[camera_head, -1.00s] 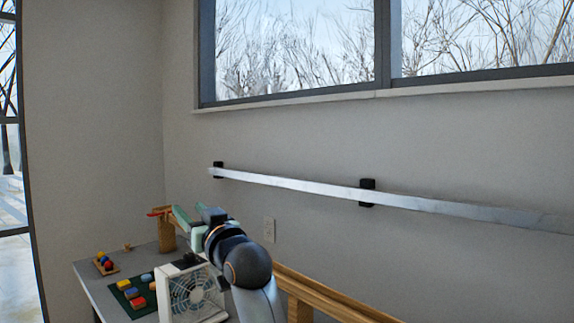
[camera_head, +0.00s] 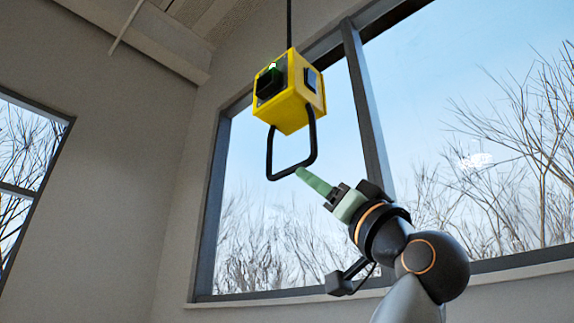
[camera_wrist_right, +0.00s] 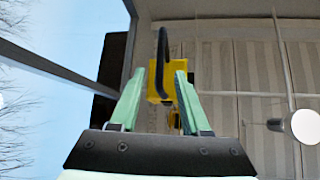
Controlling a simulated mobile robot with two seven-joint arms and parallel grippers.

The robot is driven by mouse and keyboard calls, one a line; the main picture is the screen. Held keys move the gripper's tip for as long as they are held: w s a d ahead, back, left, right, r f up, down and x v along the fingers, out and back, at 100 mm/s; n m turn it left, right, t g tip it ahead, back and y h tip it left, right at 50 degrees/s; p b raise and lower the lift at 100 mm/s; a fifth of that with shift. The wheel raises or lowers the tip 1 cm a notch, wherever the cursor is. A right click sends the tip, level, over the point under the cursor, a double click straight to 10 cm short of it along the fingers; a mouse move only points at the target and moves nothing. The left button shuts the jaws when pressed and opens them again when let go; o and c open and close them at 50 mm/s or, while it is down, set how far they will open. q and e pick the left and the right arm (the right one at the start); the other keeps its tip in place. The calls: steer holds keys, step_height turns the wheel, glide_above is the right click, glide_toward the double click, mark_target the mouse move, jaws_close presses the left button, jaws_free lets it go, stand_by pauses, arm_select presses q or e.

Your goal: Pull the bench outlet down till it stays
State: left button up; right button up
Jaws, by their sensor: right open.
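The bench outlet is a yellow box (camera_head: 290,95) hanging from a dark cord in the upper middle of the head view. A black loop handle (camera_head: 270,150) hangs below it. My right gripper (camera_head: 301,172) is at the bottom bar of the handle, with its green fingers pointing up and left. In the right wrist view the gripper (camera_wrist_right: 160,75) is open. The handle (camera_wrist_right: 162,55) shows edge-on between the fingertips or just beyond them; I cannot tell which. The yellow box (camera_wrist_right: 156,95) is behind it. My left gripper is not in view.
A large window (camera_head: 450,110) with a dark frame is behind the outlet and my right arm. The ceiling (camera_wrist_right: 225,70) is above, with a round white fixture (camera_wrist_right: 305,126) at the right of the wrist view. The air around the outlet looks clear.

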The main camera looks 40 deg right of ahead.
mark_target(290, 168)
steer(key=p+x, duration=0.4)
steer(key=x, duration=0.6)
steer(key=shift+a+p, duration=0.1)
steer(key=shift+p, duration=0.3)
steer(key=shift+w+r, duration=0.4)
steer(key=shift+w, duration=0.05)
steer(key=shift+c, duration=0.3)
jaws_close()
